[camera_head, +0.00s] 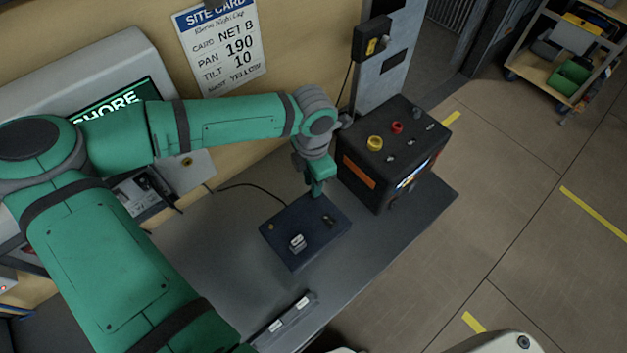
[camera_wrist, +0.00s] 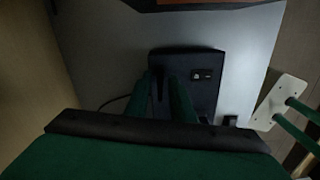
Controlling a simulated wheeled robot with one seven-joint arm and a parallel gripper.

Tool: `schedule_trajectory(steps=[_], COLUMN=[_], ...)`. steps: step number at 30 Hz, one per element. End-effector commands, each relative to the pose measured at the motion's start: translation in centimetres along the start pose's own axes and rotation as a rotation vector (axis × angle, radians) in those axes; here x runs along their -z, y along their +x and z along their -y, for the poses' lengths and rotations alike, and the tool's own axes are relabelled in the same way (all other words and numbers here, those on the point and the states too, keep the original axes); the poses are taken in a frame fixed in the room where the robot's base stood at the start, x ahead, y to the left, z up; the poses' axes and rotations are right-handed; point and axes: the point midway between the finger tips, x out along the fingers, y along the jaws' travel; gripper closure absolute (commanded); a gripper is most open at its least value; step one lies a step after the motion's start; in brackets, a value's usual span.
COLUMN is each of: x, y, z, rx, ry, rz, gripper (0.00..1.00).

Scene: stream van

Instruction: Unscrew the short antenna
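A dark blue box (camera_head: 292,258) lies on the grey bench, with a small pale switch or label, a brass-coloured connector and a dark fitting on top. My gripper (camera_head: 317,192) points down at the box's back edge. In the wrist view, my two green fingers (camera_wrist: 162,88) reach over the near face of the box (camera_wrist: 205,60), with a narrow gap between them. A dark, thin shape shows in that gap. I cannot tell whether it is the short antenna or whether the fingers touch it. No antenna stands out clearly in either view.
A black case (camera_head: 385,150) with coloured knobs stands right behind the box, close to my gripper. A grey bar (camera_head: 284,322) lies at the bench's front. A screen (camera_head: 110,100) and site card (camera_head: 222,47) are at the wall.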

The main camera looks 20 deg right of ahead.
Motion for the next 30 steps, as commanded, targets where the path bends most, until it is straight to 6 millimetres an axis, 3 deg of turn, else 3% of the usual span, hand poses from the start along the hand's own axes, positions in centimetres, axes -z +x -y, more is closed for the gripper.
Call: schedule_trajectory(steps=[3,6,13,22,30], x=[0.0,-0.01,-0.01,-0.01,-0.02], y=[0.0,0.0,0.0,-0.02,-0.02], z=[0.0,0.0,0.01,0.05,0.06], rx=[0.0,0.0,0.0,0.0,0.0], ry=[-0.001,-0.002,-0.023,-0.299,-0.355], rz=[0.0,0.0,0.0,0.0,0.0], gripper=[0.78,1.0,1.0,1.0,1.0])
